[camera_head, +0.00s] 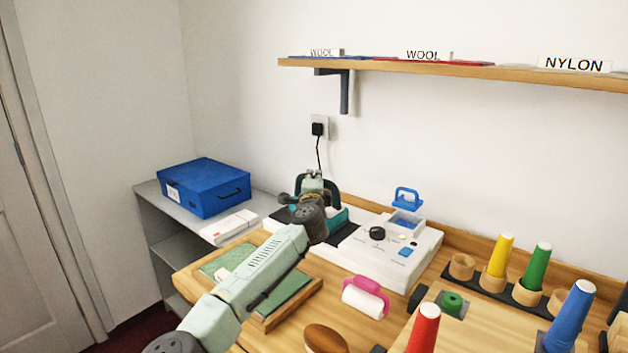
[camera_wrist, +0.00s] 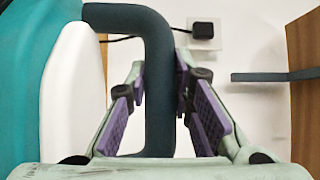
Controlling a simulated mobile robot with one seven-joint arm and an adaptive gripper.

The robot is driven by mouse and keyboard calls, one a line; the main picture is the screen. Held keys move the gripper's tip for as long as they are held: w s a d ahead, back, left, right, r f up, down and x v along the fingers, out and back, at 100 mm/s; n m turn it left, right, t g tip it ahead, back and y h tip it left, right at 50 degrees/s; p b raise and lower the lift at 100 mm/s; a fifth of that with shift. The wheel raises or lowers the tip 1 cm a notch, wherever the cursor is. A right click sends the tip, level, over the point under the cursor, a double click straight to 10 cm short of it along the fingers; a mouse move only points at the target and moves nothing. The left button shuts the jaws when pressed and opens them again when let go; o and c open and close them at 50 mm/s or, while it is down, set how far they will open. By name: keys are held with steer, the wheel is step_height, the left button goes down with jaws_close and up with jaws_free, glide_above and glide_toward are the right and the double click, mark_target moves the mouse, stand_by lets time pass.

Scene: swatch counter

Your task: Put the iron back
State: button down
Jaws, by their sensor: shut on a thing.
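The iron is teal and white with a dark handle. In the head view its teal body (camera_head: 338,219) shows behind my wrist, at the dark pad of a white station (camera_head: 395,259). In the wrist view its body (camera_wrist: 25,65) fills the left side and its dark handle (camera_wrist: 160,65) runs down the middle. My gripper (camera_wrist: 158,98) is shut on the handle, with a purple finger pad on each side. My gripper also shows in the head view (camera_head: 313,182). My wrist hides much of the iron, and I cannot tell whether it touches the pad.
A blue case (camera_head: 204,187) sits on a grey shelf at left. A green swatch in a wooden frame (camera_head: 278,312), a pink-handled roller (camera_head: 364,299) and coloured cones (camera_head: 497,254) stand on the counter. A labelled shelf (camera_head: 450,70) hangs above. A cord runs from the wall plug (camera_head: 317,129).

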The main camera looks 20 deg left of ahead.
steer(key=shift+f, duration=0.15)
steer(key=c, duration=1.4)
jaws_free()
steer(key=shift+s+f, duration=0.1)
steer(key=shift+s+d, duration=0.1)
steer(key=shift+s, duration=0.2)
steer(key=b+v, duration=0.3)
steer(key=v, duration=0.8)
steer(key=shift+s+b, duration=0.2)
steer(key=shift+b, duration=0.2)
steer(key=shift+d, duration=0.1)
